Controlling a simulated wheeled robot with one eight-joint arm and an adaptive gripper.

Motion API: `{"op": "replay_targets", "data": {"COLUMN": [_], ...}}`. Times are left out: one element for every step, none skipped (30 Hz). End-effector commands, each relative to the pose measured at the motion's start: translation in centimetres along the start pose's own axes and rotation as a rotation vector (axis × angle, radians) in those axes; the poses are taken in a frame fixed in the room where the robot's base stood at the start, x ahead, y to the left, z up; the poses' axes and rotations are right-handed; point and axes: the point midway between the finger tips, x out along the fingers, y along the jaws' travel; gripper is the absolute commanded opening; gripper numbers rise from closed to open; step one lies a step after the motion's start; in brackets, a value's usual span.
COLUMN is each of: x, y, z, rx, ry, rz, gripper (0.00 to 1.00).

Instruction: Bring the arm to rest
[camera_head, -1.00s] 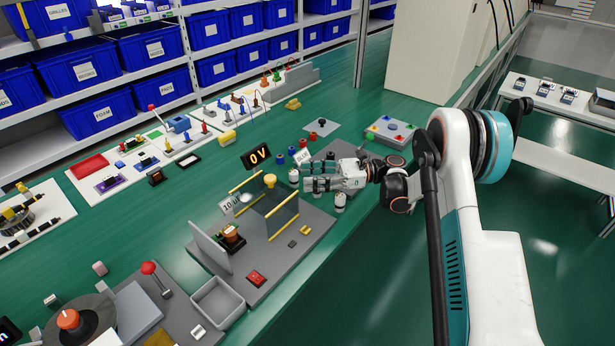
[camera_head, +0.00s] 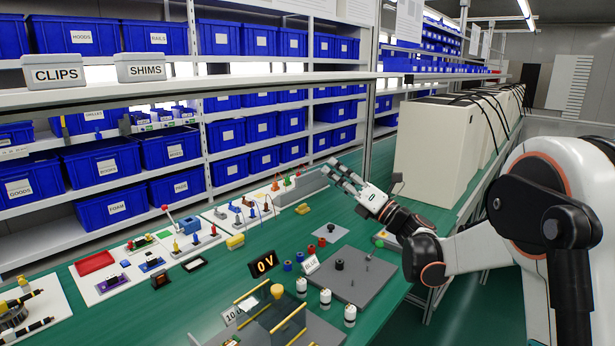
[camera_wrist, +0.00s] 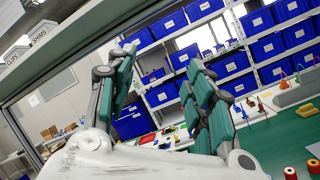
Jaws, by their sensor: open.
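My gripper (camera_head: 347,180) is raised above the green bench, near its far-right part, with its fingers pointing up and to the left. In the wrist view my gripper (camera_wrist: 160,95) shows two teal-padded fingers spread apart with nothing between them. My arm comes in from the right side of the head view, bent at the elbow. The gripper is clear of the things on the bench.
The green bench (camera_head: 225,275) holds a black "0 V" display (camera_head: 262,263), a grey plate (camera_head: 352,278), several white cylinders and coloured parts. Shelves with blue bins (camera_head: 105,165) stand behind it. A beige cabinet (camera_head: 430,150) stands at the right behind the arm.

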Motion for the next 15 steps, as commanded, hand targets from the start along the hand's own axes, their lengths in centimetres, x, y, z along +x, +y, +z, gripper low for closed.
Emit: {"op": "replay_targets", "data": {"x": [-0.1,-0.2,-0.5,-0.8,-1.1,-1.7,-2.1,-2.6,-3.4,-4.1,-4.8,-5.8,-6.6,-7.4,-8.6], "y": [1.1,1.5,2.0,2.4,2.8,3.2,3.5,3.9,4.2,4.5,4.8,5.1,5.3,5.6,5.8], "z": [1.8,2.8,4.2,5.1,6.0,7.0,7.8,8.4,9.2,9.7,10.1,10.5,10.8,10.9,11.0], "rx": [0.057,0.096,0.149,0.189,0.231,0.287,0.33,0.372,0.431,0.475,0.52,0.58,0.626,0.671,0.733], "ry": [-0.052,-0.087,-0.134,-0.169,-0.204,-0.251,-0.285,-0.32,-0.366,-0.401,-0.437,-0.483,-0.518,-0.552,-0.599], "rz": [-0.04,-0.066,-0.099,-0.124,-0.148,-0.18,-0.203,-0.225,-0.255,-0.277,-0.299,-0.326,-0.348,-0.368,-0.396], "gripper": [0.48,0.48,0.48,0.48,0.48,0.48,0.48,0.48,0.48,0.48,0.48,0.48,0.48,0.48,0.48]}}
